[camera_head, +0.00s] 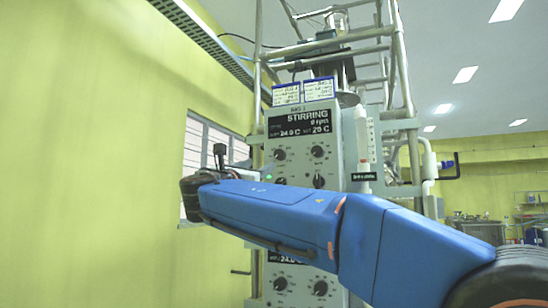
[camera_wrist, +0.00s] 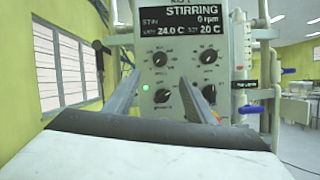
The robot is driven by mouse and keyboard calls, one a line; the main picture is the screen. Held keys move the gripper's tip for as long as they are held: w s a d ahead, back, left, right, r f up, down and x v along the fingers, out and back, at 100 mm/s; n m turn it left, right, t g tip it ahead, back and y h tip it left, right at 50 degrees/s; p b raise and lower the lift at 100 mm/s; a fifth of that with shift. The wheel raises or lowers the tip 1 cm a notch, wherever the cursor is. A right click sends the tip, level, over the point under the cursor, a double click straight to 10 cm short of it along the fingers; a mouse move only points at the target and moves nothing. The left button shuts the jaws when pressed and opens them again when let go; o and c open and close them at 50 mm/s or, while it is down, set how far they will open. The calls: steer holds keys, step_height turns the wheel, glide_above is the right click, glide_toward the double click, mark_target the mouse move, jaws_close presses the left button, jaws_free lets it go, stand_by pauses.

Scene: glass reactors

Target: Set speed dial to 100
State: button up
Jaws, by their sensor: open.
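The control panel (camera_head: 300,165) is a pale grey box with a dark display (camera_head: 300,122) reading STIRRING, 0 rpm, 24.0 C and SET 20 C. The display also shows in the wrist view (camera_wrist: 193,22). Below it are an upper left dial (camera_wrist: 160,59), an upper right dial (camera_wrist: 208,55), a lower left dial (camera_wrist: 162,96) and a lower right dial (camera_wrist: 209,93), all black. Their labels are too small to read. My gripper (camera_wrist: 160,79) is open and empty, its fingers pointing at the panel. The right finger partly overlaps the lower right dial.
A green light (camera_wrist: 146,87) glows at the panel's left. A second panel (camera_head: 300,284) sits below, partly behind my arm. Metal frame tubes (camera_head: 401,60) surround the panels. A barred window (camera_head: 207,145) is on the left wall.

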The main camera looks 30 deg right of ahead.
mark_target(278, 155)
steer(key=x, duration=1.5)
steer(key=shift+w+d, duration=0.1)
steer(key=shift+d, duration=0.1)
steer(key=c, duration=1)
